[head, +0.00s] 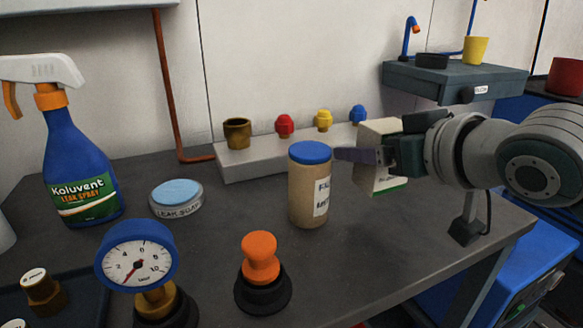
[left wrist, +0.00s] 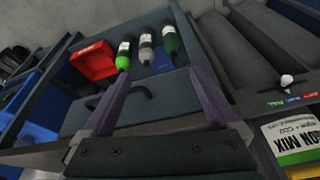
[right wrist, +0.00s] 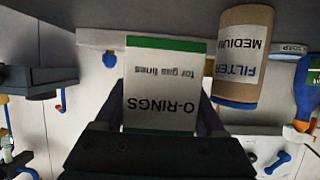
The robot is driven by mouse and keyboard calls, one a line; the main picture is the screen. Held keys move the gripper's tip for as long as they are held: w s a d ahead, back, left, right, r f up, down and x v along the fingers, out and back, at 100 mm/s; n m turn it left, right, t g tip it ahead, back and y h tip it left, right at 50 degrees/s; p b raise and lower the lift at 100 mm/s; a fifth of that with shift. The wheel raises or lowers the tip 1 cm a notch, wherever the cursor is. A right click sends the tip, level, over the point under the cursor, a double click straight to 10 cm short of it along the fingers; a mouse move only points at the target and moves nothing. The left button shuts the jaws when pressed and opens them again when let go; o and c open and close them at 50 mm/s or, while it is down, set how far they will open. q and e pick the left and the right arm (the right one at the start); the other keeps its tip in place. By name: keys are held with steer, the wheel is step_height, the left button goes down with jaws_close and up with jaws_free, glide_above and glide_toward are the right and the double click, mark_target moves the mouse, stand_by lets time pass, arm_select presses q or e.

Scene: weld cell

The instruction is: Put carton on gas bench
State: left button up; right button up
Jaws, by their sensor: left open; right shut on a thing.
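The carton (head: 379,160) is a small cream box with a green stripe along its bottom. In the right wrist view the carton (right wrist: 163,85) shows upside-down print, "O-RINGS for gas lines". My right gripper (head: 350,156) is shut on the carton, with one finger across its upper part. The carton is upright at the right part of the dark grey bench (head: 380,255); I cannot tell whether its bottom touches the top. My left gripper (left wrist: 160,88) is open and empty in the left wrist view, outside the head view.
A tan filter jar (head: 308,190) with a blue lid stands just left of the carton. A block with coloured knobs (head: 240,165) is behind. A spray bottle (head: 78,160), leak-soap tin (head: 176,197), gauge (head: 137,258) and orange-knobbed piece (head: 262,275) stand left and front. The bench's front right is clear.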

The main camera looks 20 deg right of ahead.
mark_target(369, 177)
steer(key=shift+f+b, duration=0.75)
steer(key=shift+f, duration=1.5)
steer(key=o, duration=1.4)
steer(key=shift+f, duration=0.1)
steer(key=shift+s+r, duration=0.35)
steer(key=p+v, duration=0.3)
steer(key=v, duration=0.8)
steer(key=shift+s, duration=0.1)
